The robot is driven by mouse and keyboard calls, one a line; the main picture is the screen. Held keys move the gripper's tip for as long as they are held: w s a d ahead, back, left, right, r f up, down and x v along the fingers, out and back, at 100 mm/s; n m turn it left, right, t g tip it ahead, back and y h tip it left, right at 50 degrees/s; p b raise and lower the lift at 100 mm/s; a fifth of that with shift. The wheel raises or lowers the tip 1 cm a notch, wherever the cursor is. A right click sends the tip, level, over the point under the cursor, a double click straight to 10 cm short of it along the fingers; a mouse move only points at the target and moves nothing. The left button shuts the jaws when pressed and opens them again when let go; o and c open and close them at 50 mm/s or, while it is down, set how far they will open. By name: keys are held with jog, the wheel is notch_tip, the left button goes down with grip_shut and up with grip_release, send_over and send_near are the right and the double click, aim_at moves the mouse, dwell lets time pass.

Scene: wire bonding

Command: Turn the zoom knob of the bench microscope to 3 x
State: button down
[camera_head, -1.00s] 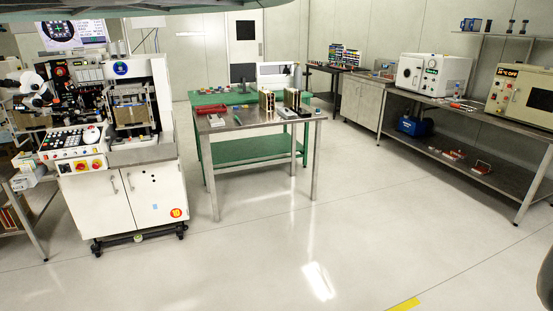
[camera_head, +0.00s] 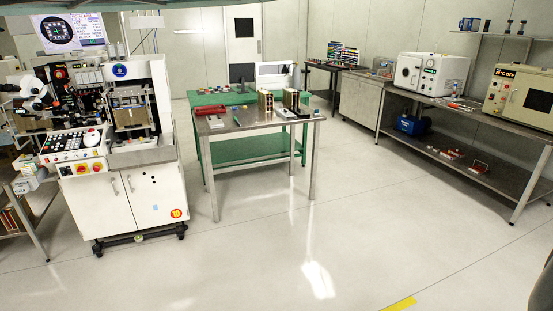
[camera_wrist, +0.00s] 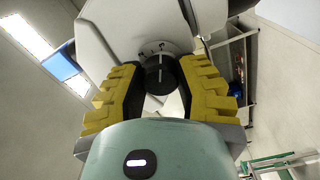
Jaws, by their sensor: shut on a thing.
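In the wrist view, the zoom knob (camera_wrist: 160,74) is a round black knob with a white pointer line, which stands about upright in the picture. Small scale marks show on the pale ring above it, but they are too small to read. The knob sits on the light grey microscope body (camera_wrist: 115,25). My gripper (camera_wrist: 162,72) has its two yellow-padded fingers on either side of the knob and is shut on it. The exact contact at the fingertips is hard to see. My gripper and this knob do not show in the head view.
In the head view, a white bonding machine (camera_head: 125,200) stands at left. A steel table (camera_head: 245,124) stands in the middle, with a green bench behind it. A long workbench (camera_head: 465,115) with ovens runs along the right wall. The floor in front is open.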

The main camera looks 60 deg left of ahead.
jog(key=shift+w+a, duration=0.15)
dwell(0.4)
jog(key=c, duration=0.6)
grip_release()
jog(key=shift+v, duration=6.05)
